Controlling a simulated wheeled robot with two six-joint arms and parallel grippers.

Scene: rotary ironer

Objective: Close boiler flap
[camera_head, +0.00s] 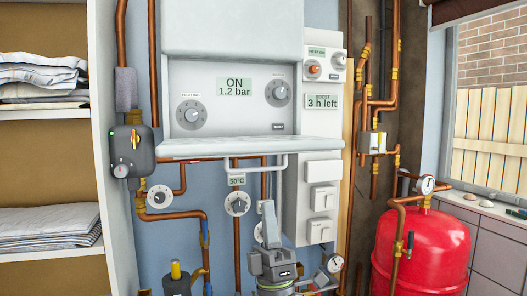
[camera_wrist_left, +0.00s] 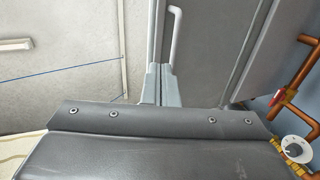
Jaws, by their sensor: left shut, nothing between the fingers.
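The boiler flap (camera_head: 250,147) is folded down on the boiler (camera_head: 233,25) and sticks out like a shelf below the control panel (camera_head: 232,98). A white bar handle (camera_head: 257,168) hangs under the flap. In the left wrist view the handle (camera_wrist_left: 177,38) shows beyond the fingertips, near a grey panel surface. My left gripper (camera_head: 268,207) is shut and empty, pointing up below the flap and handle, apart from them in the head view. Its closed fingers (camera_wrist_left: 156,82) also show in the left wrist view. My right gripper is not in view.
Copper pipes with dials, including a 50°C thermometer (camera_head: 237,181), run below the boiler. White boxes (camera_head: 322,198) are at its right. A red tank (camera_head: 421,250) stands at right, and a shelf with folded linen (camera_head: 45,222) stands at left.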

